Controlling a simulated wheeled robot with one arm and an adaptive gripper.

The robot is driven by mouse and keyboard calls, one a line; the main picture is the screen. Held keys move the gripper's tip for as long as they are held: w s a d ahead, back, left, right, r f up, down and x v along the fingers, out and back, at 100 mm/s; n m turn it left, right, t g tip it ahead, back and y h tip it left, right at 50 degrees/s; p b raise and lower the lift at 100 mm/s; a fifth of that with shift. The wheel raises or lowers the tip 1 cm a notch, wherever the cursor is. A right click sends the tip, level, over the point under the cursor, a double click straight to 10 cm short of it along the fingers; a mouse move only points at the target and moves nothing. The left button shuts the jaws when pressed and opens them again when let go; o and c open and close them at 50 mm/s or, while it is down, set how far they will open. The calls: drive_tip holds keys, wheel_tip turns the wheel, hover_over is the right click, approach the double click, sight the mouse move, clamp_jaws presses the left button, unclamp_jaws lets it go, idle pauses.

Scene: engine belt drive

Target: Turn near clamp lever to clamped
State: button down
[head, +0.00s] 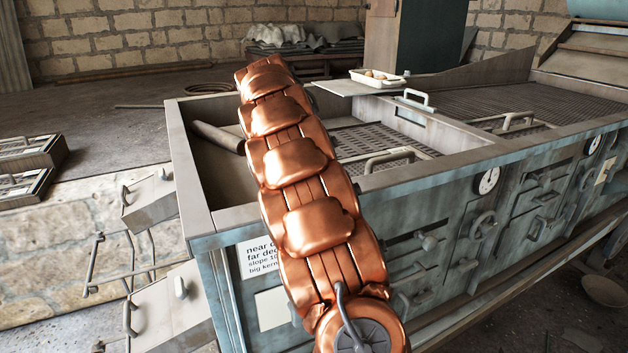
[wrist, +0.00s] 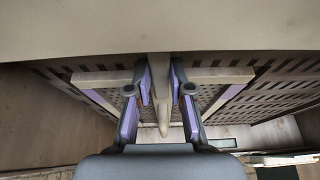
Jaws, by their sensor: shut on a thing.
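In the wrist view, my gripper (wrist: 161,82) has its two purple-padded fingers on either side of a narrow pale lever (wrist: 163,118), which I take to be the near clamp lever. The gripper is shut on it. The lever runs from the pale wall at the top of the view down between the fingers. Whether it stands clamped cannot be told. In the head view, my copper arm reaches over the machine's near left end and hides the gripper and the lever.
The grey-blue machine (head: 190,160) has an open top with perforated screens (head: 385,139) and handles (head: 389,158). Its front carries a dial (head: 487,181) and handwheels (head: 483,224). A white tray (head: 378,78) stands on the far side. Hopper-like boxes (head: 152,200) stand at the left.

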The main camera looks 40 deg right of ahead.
drive_tip(key=c, duration=1)
unclamp_jaws()
drive_tip(key=shift+c, duration=0.2)
drive_tip(key=shift+r, duration=0.1)
drive_tip(key=shift+v, duration=3.65)
